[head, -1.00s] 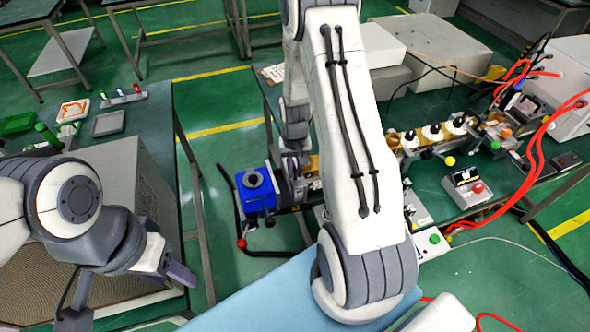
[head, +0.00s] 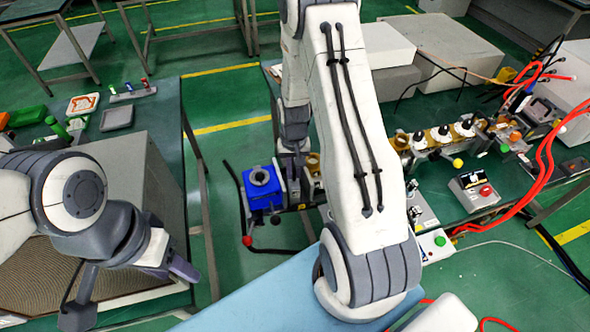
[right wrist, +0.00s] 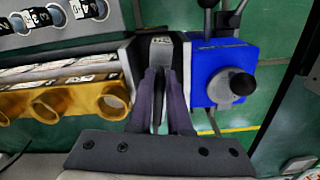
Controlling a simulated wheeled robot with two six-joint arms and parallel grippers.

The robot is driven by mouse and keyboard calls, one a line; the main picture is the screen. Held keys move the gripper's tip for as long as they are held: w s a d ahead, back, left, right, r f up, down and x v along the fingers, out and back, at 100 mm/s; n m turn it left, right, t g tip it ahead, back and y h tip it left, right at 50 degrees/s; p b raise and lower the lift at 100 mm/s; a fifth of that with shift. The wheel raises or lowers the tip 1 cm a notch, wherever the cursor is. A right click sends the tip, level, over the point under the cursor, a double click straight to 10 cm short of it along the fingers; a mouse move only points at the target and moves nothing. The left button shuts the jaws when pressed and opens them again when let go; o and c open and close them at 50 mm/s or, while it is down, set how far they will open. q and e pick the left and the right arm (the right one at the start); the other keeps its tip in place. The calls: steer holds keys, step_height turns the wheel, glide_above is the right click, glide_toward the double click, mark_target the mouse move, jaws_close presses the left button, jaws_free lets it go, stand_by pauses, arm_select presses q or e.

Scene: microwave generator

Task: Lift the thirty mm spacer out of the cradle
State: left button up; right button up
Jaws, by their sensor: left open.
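In the right wrist view, a grey holder (right wrist: 62,42) at the top left has round openings and black-and-white labelled pieces. I cannot tell which piece is the thirty mm spacer or whether this is its cradle. My right gripper (right wrist: 160,75) points away from the camera, its dark fingers close together over a grey part with a white label (right wrist: 160,42). I cannot tell whether they touch it or hold something. In the head view, the right arm hides most of this area. My left gripper (head: 180,268) is open and empty, low at the left, far from the holder.
A blue block (right wrist: 222,75) with a grey knob stands right of the right fingers. A brass row with round openings (right wrist: 60,103) lies to their left. Red cables (head: 540,150) and a small box with a red button (head: 473,190) are at the right.

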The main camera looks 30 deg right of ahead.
steer(key=o, duration=0.4)
steer(key=shift+o, duration=0.2)
steer(key=shift+r, duration=0.1)
step_height(320, 180, up, 10)
steer(key=shift+r+b, duration=0.2)
steer(key=shift+b, duration=0.7)
steer(key=s+a+r+n, duration=0.2)
steer(key=a+r+n, duration=0.15)
steer(key=a, duration=0.65)
steer(key=s+a+r+n, duration=0.3)
steer(key=s+a+n, duration=0.1)
steer(key=s+a, duration=0.3)
steer(key=s+a+r+n+y, duration=0.1)
steer(key=s+a+r+n, duration=0.2)
steer(key=s, duration=0.9)
steer(key=a+n, duration=0.2)
steer(key=a, duration=0.2)
steer(key=shift+a, duration=0.2)
